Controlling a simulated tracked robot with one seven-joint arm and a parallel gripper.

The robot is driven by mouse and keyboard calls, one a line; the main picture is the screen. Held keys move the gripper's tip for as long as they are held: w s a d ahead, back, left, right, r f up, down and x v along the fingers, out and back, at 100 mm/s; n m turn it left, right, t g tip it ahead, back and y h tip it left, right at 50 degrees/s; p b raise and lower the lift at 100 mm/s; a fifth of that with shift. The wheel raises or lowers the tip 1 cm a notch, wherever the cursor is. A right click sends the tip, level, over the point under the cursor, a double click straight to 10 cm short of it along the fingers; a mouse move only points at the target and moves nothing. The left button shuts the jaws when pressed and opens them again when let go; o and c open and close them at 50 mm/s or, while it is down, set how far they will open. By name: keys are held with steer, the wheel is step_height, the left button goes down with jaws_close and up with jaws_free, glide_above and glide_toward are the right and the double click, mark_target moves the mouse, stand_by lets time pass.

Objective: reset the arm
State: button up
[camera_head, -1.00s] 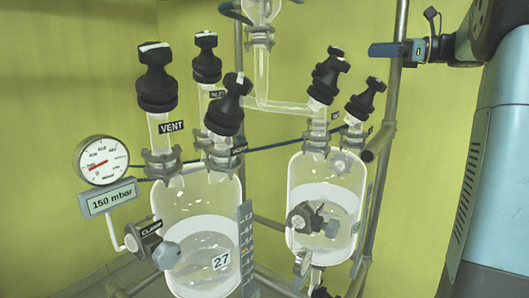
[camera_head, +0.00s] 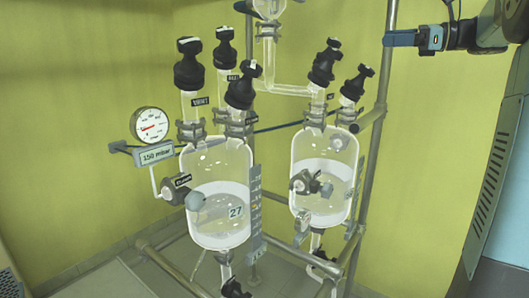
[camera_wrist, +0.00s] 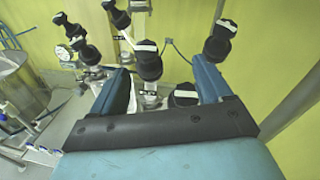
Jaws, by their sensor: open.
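My arm shows at the upper right of the head view, with my gripper (camera_head: 400,38) pointing left beside the top of a metal post. In the wrist view my gripper (camera_wrist: 163,78) has its two blue fingers well apart, with nothing held between them. A black-capped valve (camera_wrist: 148,62) appears between the fingers in that picture, beyond them and apart. Another black cap (camera_wrist: 184,95) lies lower, partly hidden by the gripper body.
The left glass reactor (camera_head: 220,170) and right glass reactor (camera_head: 322,155) hang in a metal frame, topped by several black-capped valves. A pressure gauge (camera_head: 149,125) reads above a "150 mbar" sign (camera_head: 157,155). A frame post (camera_head: 377,140) stands close to my gripper. Floor shows at lower left.

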steer(key=s+a+f+n+g+h, duration=0.4)
steer(key=s+a+f+n+h, duration=0.4)
steer(key=s+a+f, duration=0.65)
steer(key=s+d+f+n+h, duration=0.2)
steer(key=s+f+n+h, duration=0.1)
steer(key=s+f+n, duration=0.3)
steer(key=s+d+f+n+t+h, duration=0.1)
steer(key=s+d+f+n+h, duration=0.1)
steer(key=s+f+n+h, duration=0.2)
steer(key=s+f+n, duration=0.3)
steer(key=s+f, duration=0.2)
steer(key=f, duration=0.1)
